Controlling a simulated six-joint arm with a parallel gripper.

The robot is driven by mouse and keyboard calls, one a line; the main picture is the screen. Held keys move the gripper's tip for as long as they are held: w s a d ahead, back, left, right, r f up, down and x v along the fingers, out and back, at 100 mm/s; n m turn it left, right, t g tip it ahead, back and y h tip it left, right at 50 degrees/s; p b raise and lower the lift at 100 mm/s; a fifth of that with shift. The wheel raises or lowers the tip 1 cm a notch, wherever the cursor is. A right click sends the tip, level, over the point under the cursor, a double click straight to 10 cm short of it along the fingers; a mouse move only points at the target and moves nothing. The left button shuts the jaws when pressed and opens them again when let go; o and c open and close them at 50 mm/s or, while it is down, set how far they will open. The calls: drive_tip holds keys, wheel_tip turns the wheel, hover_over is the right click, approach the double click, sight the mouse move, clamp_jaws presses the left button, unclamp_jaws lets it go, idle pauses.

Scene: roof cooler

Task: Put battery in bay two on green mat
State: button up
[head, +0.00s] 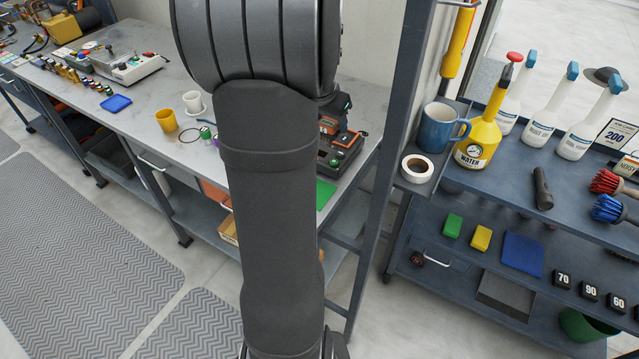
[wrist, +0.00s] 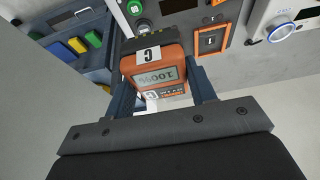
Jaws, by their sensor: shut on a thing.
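In the wrist view my gripper (wrist: 162,88) is shut on an orange battery (wrist: 155,72) with a dark end. The battery has a display that reads 100% and a white label that looks like C, upside down in the picture. Beyond it is the dark charger (wrist: 172,22), with a green button and another orange unit (wrist: 208,41) in it. I cannot tell whether the held battery touches the charger. In the head view the charger (head: 345,158) stands at the bench's right end. The green mat (head: 325,192) shows in part beside my arm, which hides my gripper.
A blue mug (head: 440,128), tape roll (head: 417,169) and yellow water bottle (head: 480,138) stand on the right. A dark post (head: 390,130) rises between bench and cart. A yellow cup (head: 167,120) and white cup (head: 193,102) stand on the bench. A knobbed device (wrist: 285,32) is beside the charger.

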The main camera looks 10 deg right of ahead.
drive_tip(key=s+a+f, duration=0.2)
drive_tip(key=s+a, duration=0.4)
drive_tip(key=s, duration=0.2)
drive_tip(key=f, duration=0.6)
drive_tip(key=shift+s+d, duration=0.15)
drive_tip(key=shift+d, duration=0.05)
drive_tip(key=shift+f, duration=2.15)
drive_tip(key=shift+f, duration=0.1)
drive_tip(key=o, duration=1.2)
drive_tip(key=v, duration=1.2)
drive_tip(key=shift+d, duration=0.15)
